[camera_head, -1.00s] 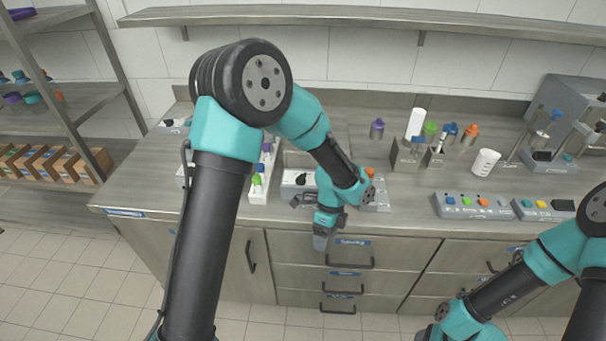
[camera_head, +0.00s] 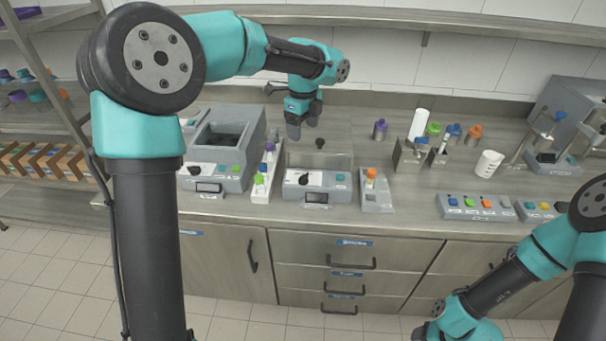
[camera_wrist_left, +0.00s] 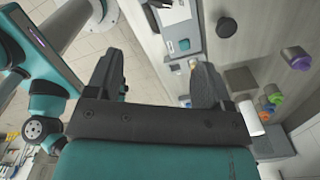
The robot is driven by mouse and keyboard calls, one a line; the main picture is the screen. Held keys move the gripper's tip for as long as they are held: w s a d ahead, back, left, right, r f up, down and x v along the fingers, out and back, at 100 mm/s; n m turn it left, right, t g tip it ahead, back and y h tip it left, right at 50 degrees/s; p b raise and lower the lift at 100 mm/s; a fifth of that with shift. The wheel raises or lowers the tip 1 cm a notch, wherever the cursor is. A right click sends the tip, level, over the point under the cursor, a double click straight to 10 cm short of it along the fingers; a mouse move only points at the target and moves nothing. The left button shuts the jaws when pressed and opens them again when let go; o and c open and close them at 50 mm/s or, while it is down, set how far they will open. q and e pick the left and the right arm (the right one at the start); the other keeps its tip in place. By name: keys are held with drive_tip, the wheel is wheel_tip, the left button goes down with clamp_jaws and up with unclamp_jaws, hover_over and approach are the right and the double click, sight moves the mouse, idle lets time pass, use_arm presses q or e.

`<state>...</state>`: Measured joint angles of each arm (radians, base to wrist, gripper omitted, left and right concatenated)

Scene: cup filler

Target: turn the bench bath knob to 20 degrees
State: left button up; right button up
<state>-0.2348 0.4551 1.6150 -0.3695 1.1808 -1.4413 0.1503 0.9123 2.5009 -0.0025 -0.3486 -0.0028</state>
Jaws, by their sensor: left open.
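Two grey benchtop units with knobs stand on the counter; I cannot tell which is the bench bath. The left unit (camera_head: 239,178) has an open dark well and a black knob (camera_head: 195,170) on its front panel. The middle unit (camera_head: 291,189) has a black pointer knob (camera_head: 304,179) on a white dial plate and a small display below. My left gripper (camera_head: 303,128) is open and empty, pointing down above and behind the middle unit's front panel. In the left wrist view its jaws (camera_wrist_left: 155,72) are apart with nothing between. My right gripper is out of view.
A black round knob (camera_head: 320,143) stands behind the middle panel. A rack with coloured-cap tubes (camera_head: 260,188) sits between the two units. A small grey block (camera_head: 377,200) with an orange-capped tube stands right. Bottles, a white cup (camera_head: 488,163) and button boxes (camera_head: 475,207) lie further right.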

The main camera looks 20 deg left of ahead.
sight(303, 175)
use_arm(q)
wheel_tip(303, 175, down, 17)
drive_tip(key=shift+f, duration=0.15)
idle(0.5)
drive_tip(key=shift+c, duration=0.2)
drive_tip(key=c, duration=0.9)
